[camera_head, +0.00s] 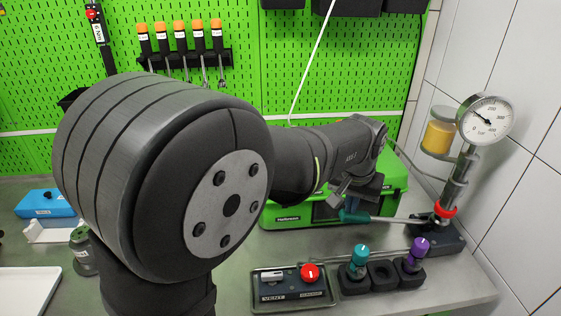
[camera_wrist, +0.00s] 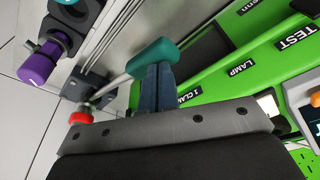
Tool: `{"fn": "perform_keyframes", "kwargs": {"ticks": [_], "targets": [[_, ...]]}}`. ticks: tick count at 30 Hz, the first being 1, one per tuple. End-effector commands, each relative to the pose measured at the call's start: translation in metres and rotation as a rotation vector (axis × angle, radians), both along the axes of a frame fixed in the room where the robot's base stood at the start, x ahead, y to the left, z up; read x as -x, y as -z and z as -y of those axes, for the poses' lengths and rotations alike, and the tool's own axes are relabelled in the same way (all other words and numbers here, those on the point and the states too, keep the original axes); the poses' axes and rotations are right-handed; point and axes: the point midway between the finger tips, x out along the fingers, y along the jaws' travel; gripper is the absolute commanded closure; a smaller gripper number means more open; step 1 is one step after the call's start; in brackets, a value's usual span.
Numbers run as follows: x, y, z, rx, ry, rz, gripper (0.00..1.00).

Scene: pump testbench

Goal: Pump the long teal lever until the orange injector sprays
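The long lever has a teal grip (camera_head: 352,216) and a metal rod running right to the pump base (camera_head: 448,236), close to level. The grip also shows in the wrist view (camera_wrist: 152,57). My gripper (camera_head: 362,192) is over the grip. In the wrist view its two dark fingers (camera_wrist: 156,82) lie side by side, with the grip across their tips rather than visibly between them. The pump column has a red ring (camera_head: 444,210) and a round gauge (camera_head: 485,118) with its needle toward the upper left. I cannot clearly identify an orange injector, and no spray shows.
A holder with a teal-topped part (camera_head: 359,258), an empty middle slot (camera_head: 382,273) and a purple-topped part (camera_head: 418,248) stands in front of the lever. A vent panel with a red knob (camera_head: 310,273) is left of it. A green case (camera_head: 393,186) stands behind.

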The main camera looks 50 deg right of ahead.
Motion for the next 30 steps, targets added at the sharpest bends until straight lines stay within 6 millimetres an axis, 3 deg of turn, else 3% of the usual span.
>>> {"fn": "perform_keyframes", "kwargs": {"ticks": [30], "targets": [[-0.004, 0.055, -0.005, -0.002, 0.0, -0.001, 1.0]]}}
